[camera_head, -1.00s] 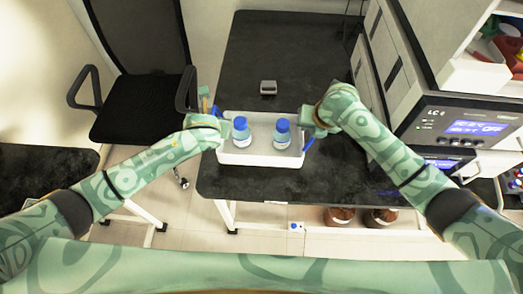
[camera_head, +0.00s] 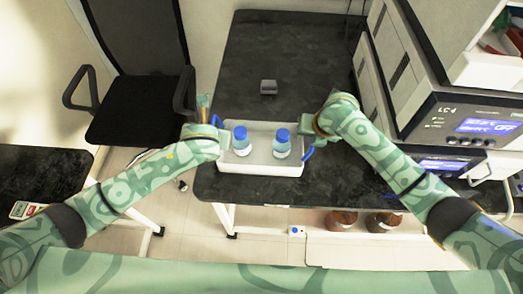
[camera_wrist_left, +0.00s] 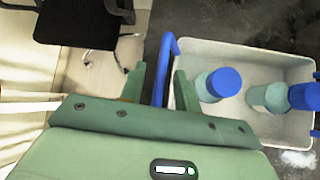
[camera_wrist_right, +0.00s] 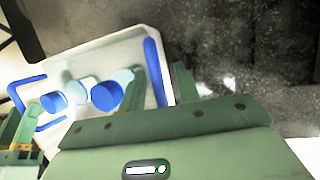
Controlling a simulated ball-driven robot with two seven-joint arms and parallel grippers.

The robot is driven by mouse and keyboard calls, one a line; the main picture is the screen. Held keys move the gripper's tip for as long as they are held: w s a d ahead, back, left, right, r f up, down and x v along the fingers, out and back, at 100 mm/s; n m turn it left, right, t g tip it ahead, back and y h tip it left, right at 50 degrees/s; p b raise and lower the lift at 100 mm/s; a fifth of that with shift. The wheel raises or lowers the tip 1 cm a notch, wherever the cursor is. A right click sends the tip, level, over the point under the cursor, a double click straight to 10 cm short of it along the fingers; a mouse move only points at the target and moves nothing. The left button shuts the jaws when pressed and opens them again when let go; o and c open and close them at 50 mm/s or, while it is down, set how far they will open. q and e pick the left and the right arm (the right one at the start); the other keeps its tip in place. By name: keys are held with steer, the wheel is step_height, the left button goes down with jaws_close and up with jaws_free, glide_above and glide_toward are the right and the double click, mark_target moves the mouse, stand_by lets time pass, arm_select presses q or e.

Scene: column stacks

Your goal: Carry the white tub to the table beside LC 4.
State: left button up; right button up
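The white tub (camera_head: 262,169) is over the front part of the black table, with two blue-capped bottles (camera_head: 241,142) (camera_head: 281,147) standing in it. It has a blue handle at each end. My left gripper (camera_head: 217,137) is at the left end, its fingers on either side of the left handle (camera_wrist_left: 163,75). My right gripper (camera_head: 308,139) is at the right end, its fingers at the right handle (camera_wrist_right: 155,70). Both grippers look closed on their handles, though finger contact is not clear. I cannot tell whether the tub is clear of the tabletop.
A stack of instruments (camera_head: 470,120) stands right of the tub; its LC number is unclear. A small grey object (camera_head: 268,87) lies behind the tub on the black table (camera_head: 290,45). A chair (camera_head: 135,90) and another dark table (camera_head: 45,172) are left. Brown bottles (camera_head: 340,222) stand below.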

steer(key=shift+r, duration=0.15)
arm_select(q)
steer(key=v, duration=0.9)
arm_select(e)
steer(key=v, duration=1.1)
steer(key=shift+r, duration=0.35)
arm_select(q)
steer(key=shift+s+r, duration=0.1)
steer(key=shift+s, duration=0.05)
arm_select(e)
steer(key=shift+s, duration=0.15)
